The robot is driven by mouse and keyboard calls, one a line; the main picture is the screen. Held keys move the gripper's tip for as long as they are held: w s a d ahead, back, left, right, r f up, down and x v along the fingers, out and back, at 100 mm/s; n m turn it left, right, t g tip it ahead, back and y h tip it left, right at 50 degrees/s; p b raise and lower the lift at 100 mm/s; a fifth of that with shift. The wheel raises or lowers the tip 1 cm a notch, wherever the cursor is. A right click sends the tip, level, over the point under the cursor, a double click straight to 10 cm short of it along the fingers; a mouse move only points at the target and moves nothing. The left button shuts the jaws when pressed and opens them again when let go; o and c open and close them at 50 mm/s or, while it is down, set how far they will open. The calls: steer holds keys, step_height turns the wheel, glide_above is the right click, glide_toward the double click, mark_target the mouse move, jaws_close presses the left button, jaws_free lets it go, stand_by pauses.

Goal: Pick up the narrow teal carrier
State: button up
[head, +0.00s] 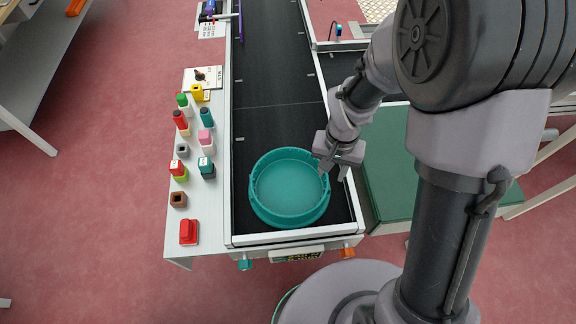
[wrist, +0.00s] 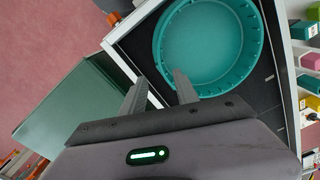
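A round teal carrier (head: 289,187) with a raised, notched rim lies flat on the black conveyor belt near its front end. It looks empty. It also shows in the wrist view (wrist: 212,42), at the top. No other teal carrier shows. My gripper (head: 332,174) is at the carrier's right edge in the head view. In the wrist view my gripper (wrist: 160,77) has its two fingers spread, with nothing held. The right finger overlaps the near rim and the left finger lies outside it. I cannot tell whether they touch.
A white ledge (head: 208,228) left of the belt (head: 275,85) holds several small coloured blocks and a red button (head: 188,231). A white frame edges the belt. A dark green surface (head: 388,185) lies right of it. The belt beyond the carrier is clear.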

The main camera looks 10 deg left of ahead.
mark_target(326, 189)
step_height(326, 189, down, 9)
steer(key=b, duration=0.3)
steer(key=shift+s, duration=0.1)
steer(key=f, duration=0.1)
steer(key=f+b, duration=0.1)
steer(key=f, duration=0.1)
steer(key=f+b, duration=0.1)
steer(key=f, duration=0.1)
steer(key=shift+w, duration=0.25)
steer(key=shift+r, duration=0.15)
steer(key=shift+c, duration=0.5)
jaws_close()
